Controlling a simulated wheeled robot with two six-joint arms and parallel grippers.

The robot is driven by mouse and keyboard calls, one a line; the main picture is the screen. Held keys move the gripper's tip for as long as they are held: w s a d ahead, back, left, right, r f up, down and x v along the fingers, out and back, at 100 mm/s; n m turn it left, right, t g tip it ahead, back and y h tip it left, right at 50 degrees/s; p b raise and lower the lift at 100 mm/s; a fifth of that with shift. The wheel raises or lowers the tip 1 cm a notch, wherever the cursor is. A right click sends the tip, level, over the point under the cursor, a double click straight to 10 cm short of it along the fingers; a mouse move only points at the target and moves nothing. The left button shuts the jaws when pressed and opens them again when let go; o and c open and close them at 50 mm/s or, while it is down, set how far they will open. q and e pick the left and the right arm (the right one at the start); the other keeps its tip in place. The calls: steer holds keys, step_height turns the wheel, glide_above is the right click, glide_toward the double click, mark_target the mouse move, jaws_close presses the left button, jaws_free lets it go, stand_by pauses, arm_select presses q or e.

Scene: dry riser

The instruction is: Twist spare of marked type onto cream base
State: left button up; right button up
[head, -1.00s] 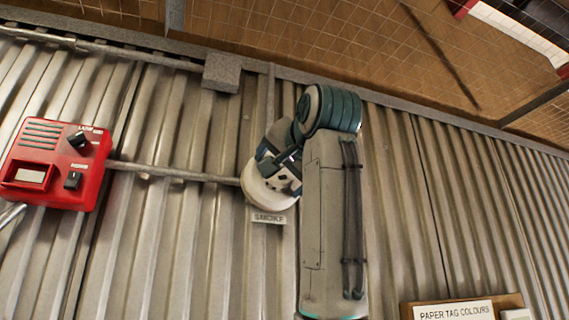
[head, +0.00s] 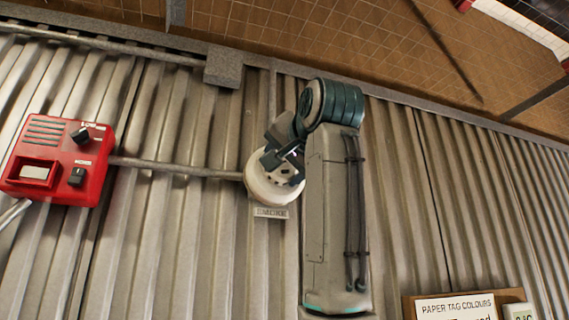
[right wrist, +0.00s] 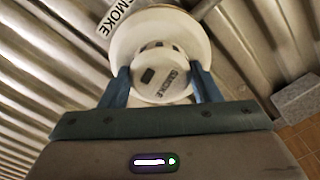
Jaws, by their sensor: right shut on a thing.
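My right gripper (head: 282,170) is at the round cream base (head: 262,188) on the corrugated wall. In the right wrist view, the two blue fingers of my right gripper (right wrist: 162,84) are shut on the sides of a round off-white detector head (right wrist: 163,72). Its face carries a printed word, seemingly SMOKE, and a small dark window. The wider cream base (right wrist: 122,42) shows behind the head, roughly centred on it. I cannot tell whether the head is seated in the base. A plate reading SMOKE (right wrist: 118,14) is beside the base. My left gripper is not in view.
A red box with black knobs (head: 60,160) is on the wall at the left. A conduit (head: 175,168) runs from it to the base. A grey junction box (head: 223,67) is above. A PAPER TAG COLOURS board (head: 455,306) is at the lower right.

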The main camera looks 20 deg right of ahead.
steer(key=shift+d+m, duration=0.1)
steer(key=shift+m, duration=0.7)
steer(key=o, duration=0.7)
steer(key=shift+m, duration=0.5)
steer(key=shift+c, duration=0.2)
steer(key=o, duration=0.5)
steer(key=shift+w, duration=0.1)
steer(key=shift+c, duration=0.2)
steer(key=shift+s+f+b, duration=0.2)
steer(key=shift+s+b, duration=0.15)
steer(key=shift+s, duration=0.15)
steer(key=s+b, duration=0.3)
steer(key=s, duration=0.6)
steer(key=shift+s+d+r, duration=0.15)
steer(key=shift+s, duration=0.25)
